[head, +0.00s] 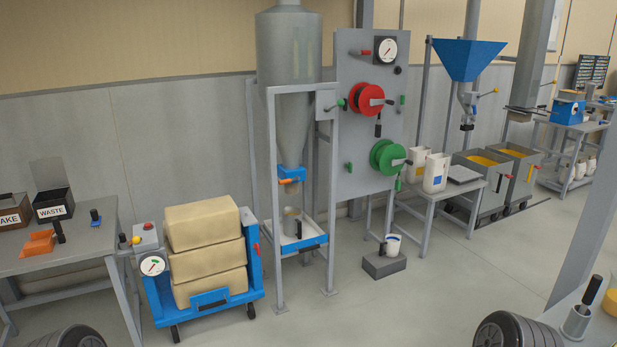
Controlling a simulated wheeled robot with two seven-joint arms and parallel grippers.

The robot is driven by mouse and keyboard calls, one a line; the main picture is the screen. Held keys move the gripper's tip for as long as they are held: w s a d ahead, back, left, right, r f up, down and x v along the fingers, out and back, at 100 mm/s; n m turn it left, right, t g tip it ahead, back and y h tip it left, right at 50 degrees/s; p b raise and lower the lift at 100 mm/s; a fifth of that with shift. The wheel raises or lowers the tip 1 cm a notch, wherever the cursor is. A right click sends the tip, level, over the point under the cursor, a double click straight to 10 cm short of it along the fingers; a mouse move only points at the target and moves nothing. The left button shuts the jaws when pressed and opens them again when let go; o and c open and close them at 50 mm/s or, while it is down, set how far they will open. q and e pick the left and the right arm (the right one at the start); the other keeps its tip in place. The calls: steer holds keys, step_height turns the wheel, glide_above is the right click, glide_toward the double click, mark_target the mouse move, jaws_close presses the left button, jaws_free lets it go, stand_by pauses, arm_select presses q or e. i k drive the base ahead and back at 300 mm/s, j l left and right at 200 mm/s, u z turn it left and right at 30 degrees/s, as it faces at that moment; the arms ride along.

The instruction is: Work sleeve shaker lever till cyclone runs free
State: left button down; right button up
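The cyclone (289,55) is a grey cylinder narrowing to a cone, held in a grey frame (272,200) in the middle of the head view. A blue collar with an orange handle (288,181) sits at its lower outlet. Below it a clear section leads down to a white and blue tray (303,240). Whether material hangs inside the cone is hidden. Neither gripper is in view.
A panel (350,160) with red and green wheels stands right of the cyclone. A blue cart (255,285) with stacked tan sacks (205,260) stands at its left front. A grey block (384,265) with a white cup lies on the floor. The floor at front centre is clear.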

mark_target(341, 102)
steer(key=i+z, duration=0.15)
steer(key=i, duration=0.3)
steer(key=i+j+z, duration=0.15)
steer(key=i, duration=0.35)
steer(key=i+j+z, duration=0.1)
steer(key=i, duration=0.35)
steer(key=i+j+z, duration=0.15)
steer(key=i, duration=0.3)
steer(key=i+j+z, duration=0.15)
steer(key=i, duration=0.3)
steer(key=j, duration=0.1)
